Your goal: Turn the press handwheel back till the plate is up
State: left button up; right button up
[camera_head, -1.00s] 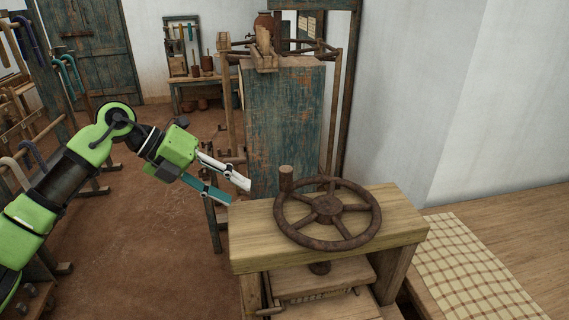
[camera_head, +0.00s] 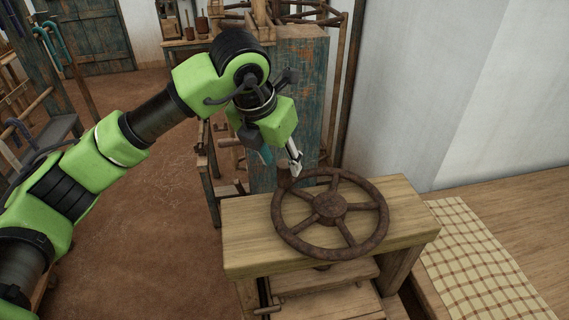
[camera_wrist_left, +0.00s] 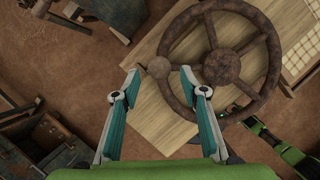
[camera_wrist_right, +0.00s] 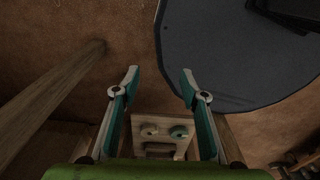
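The press handwheel (camera_head: 330,207), brown and rusty with several spokes, lies flat above the wooden press beam (camera_head: 240,235). Its upright handle knob (camera_head: 284,181) stands at the rim's far left; the knob (camera_wrist_left: 158,67) also shows in the left wrist view. My left gripper (camera_head: 281,165) is open just above the knob. In the left wrist view the knob lies between and slightly ahead of the fingertips, with gaps on both sides. A wooden board (camera_head: 335,275), perhaps the plate, shows below the beam, partly hidden. My right gripper (camera_wrist_right: 160,75) is open and empty.
A checked cloth (camera_head: 475,255) lies on the wooden surface right of the press. A worn blue-green post (camera_head: 305,90) stands behind the wheel. The right wrist view shows a dark round-edged surface (camera_wrist_right: 230,60) and a wooden bar (camera_wrist_right: 50,95) beside the right gripper.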

aim_at(282, 166)
pick_arm(q)
jog(key=p+x, duration=0.1)
jog(key=x, duration=0.3)
jog(key=shift+w+d+f, duration=0.1)
jog(key=shift+f, duration=0.15)
jog(key=shift+w+f, duration=0.1)
jog(key=shift+f, duration=0.1)
grip_shut()
pick_arm(e)
jog(key=shift+w+d+r, duration=0.15)
jog(key=shift+w+r, duration=0.55)
jog(key=shift+r, duration=0.15)
